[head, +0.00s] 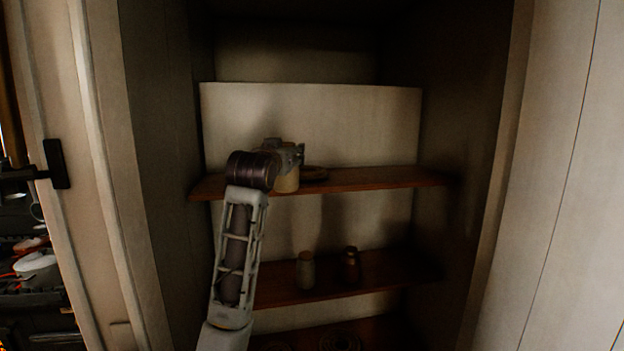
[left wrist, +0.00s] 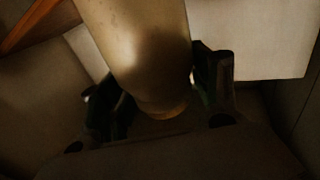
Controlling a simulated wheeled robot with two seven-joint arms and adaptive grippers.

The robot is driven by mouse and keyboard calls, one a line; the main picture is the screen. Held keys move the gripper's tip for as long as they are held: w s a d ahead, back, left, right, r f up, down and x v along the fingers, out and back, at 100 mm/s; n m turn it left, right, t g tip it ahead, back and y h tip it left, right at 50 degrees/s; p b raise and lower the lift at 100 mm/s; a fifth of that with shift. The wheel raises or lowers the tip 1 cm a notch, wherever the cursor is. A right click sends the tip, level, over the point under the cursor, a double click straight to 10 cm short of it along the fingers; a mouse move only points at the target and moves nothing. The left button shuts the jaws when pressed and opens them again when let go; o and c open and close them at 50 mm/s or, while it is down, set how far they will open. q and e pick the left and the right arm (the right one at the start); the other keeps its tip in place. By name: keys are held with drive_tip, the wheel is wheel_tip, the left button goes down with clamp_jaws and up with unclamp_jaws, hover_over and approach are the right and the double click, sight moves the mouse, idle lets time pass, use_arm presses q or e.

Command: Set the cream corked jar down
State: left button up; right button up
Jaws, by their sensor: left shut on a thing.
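The cream corked jar (head: 287,182) is in my left gripper (head: 290,156) at the upper wooden shelf (head: 375,179). In the head view only part of its pale body shows below the fingers. In the left wrist view the jar (left wrist: 140,45) fills the middle, between the two dark fingers of the left gripper (left wrist: 160,92), with its narrower end toward the palm. Whether its base touches the shelf, I cannot tell. My right gripper is not in view.
A brown round item (head: 314,173) is on the upper shelf just right of the held jar. A pale jar (head: 306,270) and a dark brown jar (head: 351,265) stand on the shelf below. The upper shelf's right part is clear. Cupboard side walls close in both sides.

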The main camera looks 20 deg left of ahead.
use_arm(q)
drive_tip(key=w+a+r+n+y, duration=0.1)
drive_tip(key=w+a+r, duration=0.1)
drive_tip(key=a+r, duration=0.2)
drive_tip(key=w+a+r+n+g+y, duration=0.1)
drive_tip(key=a+r, duration=0.4)
drive_tip(key=a, duration=0.5)
drive_tip(key=shift+w+r+n+y+p, duration=0.25)
drive_tip(key=shift+w+y, duration=0.35)
drive_tip(key=shift+w, duration=0.3)
drive_tip(key=shift+f, duration=0.2)
drive_tip(key=shift+f+p, duration=0.6)
drive_tip(key=shift+f, duration=2.15)
drive_tip(key=shift+a+f+p, duration=0.1)
drive_tip(key=shift+f+p, duration=0.35)
drive_tip(key=shift+f, duration=1.65)
drive_tip(key=shift+f, duration=0.1)
drive_tip(key=o, duration=1.5)
drive_tip(key=shift+c, duration=0.2)
drive_tip(key=shift+f, duration=0.1)
